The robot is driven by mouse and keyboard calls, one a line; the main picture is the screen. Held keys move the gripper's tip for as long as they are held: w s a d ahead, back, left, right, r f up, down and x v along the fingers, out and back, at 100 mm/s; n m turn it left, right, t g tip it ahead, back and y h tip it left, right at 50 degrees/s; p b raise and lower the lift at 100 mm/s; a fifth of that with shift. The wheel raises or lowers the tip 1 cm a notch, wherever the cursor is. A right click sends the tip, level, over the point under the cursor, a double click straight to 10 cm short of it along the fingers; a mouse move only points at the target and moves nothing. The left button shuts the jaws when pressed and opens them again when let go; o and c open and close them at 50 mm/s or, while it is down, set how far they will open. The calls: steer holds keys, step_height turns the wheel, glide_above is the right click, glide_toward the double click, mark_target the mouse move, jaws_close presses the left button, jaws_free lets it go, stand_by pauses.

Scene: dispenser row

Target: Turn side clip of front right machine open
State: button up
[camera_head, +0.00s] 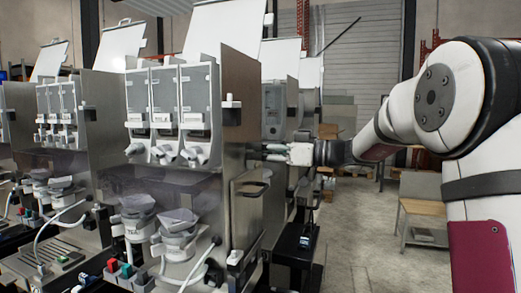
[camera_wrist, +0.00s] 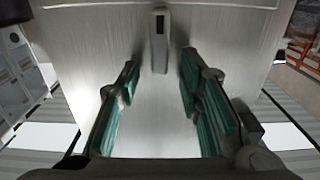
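The front right machine (camera_head: 262,215) is a tall metal dispenser with a brushed steel side panel. A second similar clip (camera_head: 235,258) is low on the same side. My gripper (camera_head: 272,152) reaches in from the right, close to the panel and below the upper clip's height. In the wrist view my gripper (camera_wrist: 159,75) is open and empty, its green-padded fingers apart. A grey clip with a dark slot (camera_wrist: 160,40) shows upright between and beyond the fingertips. Contact cannot be told.
More dispensers (camera_head: 65,115) stand to the left, and others (camera_head: 280,110) stand behind. A wooden bench (camera_head: 423,207) is at the right. The floor (camera_head: 350,240) between is mostly clear.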

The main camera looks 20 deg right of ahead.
jaws_close()
steer(key=shift+m+b, duration=0.3)
steer(key=m, duration=1.1)
steer(key=f+m, duration=0.1)
steer(key=m, duration=0.5)
steer(key=shift+w+d, duration=0.35)
steer(key=shift+w, duration=0.05)
steer(key=shift+f+m+p, duration=0.1)
steer(key=shift+m+p, duration=0.2)
